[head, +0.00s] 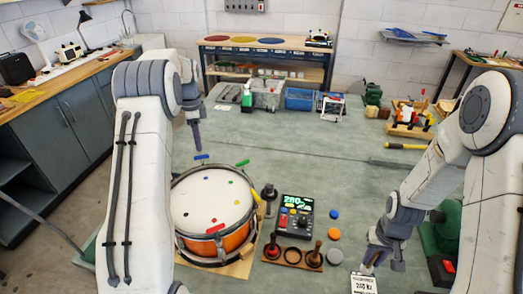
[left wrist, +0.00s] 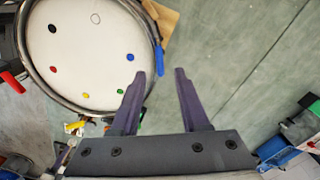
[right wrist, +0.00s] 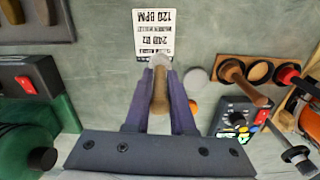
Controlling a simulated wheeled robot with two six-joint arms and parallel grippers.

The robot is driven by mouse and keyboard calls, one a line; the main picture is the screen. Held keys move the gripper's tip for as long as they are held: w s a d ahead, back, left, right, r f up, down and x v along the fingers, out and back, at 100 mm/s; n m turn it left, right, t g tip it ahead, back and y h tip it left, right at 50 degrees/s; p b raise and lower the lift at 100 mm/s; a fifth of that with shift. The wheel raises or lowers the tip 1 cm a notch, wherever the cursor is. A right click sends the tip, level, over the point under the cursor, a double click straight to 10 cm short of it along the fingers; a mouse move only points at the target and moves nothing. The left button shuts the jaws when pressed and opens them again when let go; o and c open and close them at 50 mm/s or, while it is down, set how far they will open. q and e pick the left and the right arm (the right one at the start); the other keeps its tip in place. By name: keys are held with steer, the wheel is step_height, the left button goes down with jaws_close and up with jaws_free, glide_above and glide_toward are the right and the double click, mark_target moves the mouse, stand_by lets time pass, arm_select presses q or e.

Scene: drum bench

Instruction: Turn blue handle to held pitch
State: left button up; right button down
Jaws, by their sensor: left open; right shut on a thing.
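The drum (head: 212,205) has a white head with coloured dots and an orange shell. My right gripper (right wrist: 161,75) is shut on a brown stick with a pale tip (right wrist: 161,95). A white card (right wrist: 153,35) reading 240 Hz and 120 BPM lies beyond that tip.
A green handle (head: 243,163) and a red handle (head: 216,228) are on the drum rim. A tuner box (head: 296,215) with a green readout, apparently 280, stands right of the drum. A wooden holder (head: 293,256) stands before it.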

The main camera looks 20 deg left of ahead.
mark_target(201, 156)
arm_select(q)
step_height(201, 156, down, 7)
steer(key=shift+f+p, duration=0.2)
steer(key=shift+p, duration=0.55)
arm_select(e)
steer(key=shift+r, duration=0.95)
arm_select(q)
jaws_close()
